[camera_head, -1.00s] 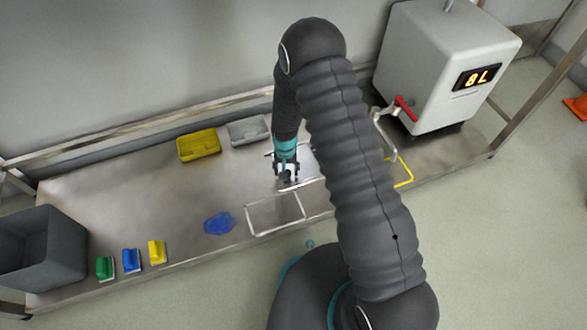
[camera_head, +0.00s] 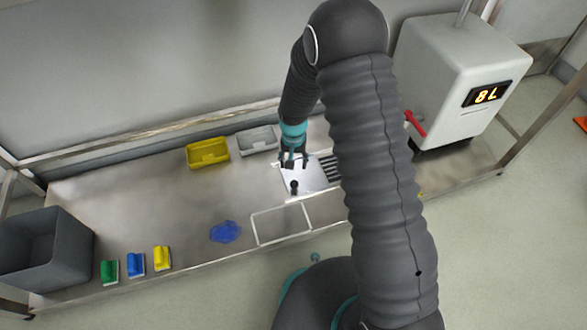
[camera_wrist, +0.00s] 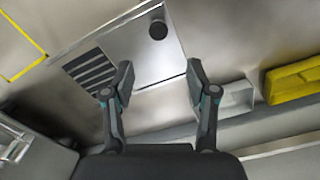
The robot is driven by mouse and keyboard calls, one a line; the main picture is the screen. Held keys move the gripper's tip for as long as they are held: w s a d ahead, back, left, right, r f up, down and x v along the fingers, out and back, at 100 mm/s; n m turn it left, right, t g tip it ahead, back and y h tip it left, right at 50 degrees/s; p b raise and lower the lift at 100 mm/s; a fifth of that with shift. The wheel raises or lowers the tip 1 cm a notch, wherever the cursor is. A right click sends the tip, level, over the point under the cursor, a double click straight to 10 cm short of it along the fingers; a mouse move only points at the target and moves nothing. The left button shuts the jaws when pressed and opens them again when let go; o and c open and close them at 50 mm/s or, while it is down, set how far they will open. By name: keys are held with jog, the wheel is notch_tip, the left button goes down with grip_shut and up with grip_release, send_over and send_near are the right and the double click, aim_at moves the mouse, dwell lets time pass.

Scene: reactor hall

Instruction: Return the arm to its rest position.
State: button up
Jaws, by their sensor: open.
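My gripper (camera_head: 293,160) hangs over the metal bench at the end of my arm, above a pale metal plate (camera_head: 300,177) with a dark round knob (camera_head: 294,187). In the wrist view my gripper (camera_wrist: 158,85) has its two fingers spread apart with nothing between them. The plate (camera_wrist: 140,50), its knob (camera_wrist: 158,30) and a dark slotted grille (camera_wrist: 92,70) lie below, apart from the fingers. My upper arm hides part of the bench's right side.
A white machine (camera_head: 445,80) with a lit display and red handle (camera_head: 415,124) stands right. Yellow (camera_head: 208,153) and grey (camera_head: 257,140) trays sit behind. A blue spill (camera_head: 225,231), several coloured brushes (camera_head: 136,264) and a grey bin (camera_head: 42,247) lie left. A white-outlined rectangle (camera_head: 282,224) is empty.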

jog(key=shift+r, duration=0.35)
dwell(0.3)
jog(key=s+d+r+n+g, duration=0.2)
jog(key=s+d+r, duration=0.1)
jog(key=s, duration=0.4)
jog(key=s+d+r+t+p, duration=0.2)
jog(key=s+d+r, duration=0.3)
jog(key=r, duration=0.8)
jog(key=s+d+r+m+t+p, duration=0.1)
jog(key=s+d+r+t+p, duration=0.2)
jog(key=r, duration=1.1)
jog(key=s+d+r+t+p, duration=0.2)
jog(key=s+d+r, duration=0.5)
jog(key=s+r, duration=0.4)
notch_tip(320, 180, up, 4)
jog(key=shift+f+m+t+p, duration=0.25)
jog(key=shift+m+t+p, duration=0.05)
jog(key=shift+p, duration=0.25)
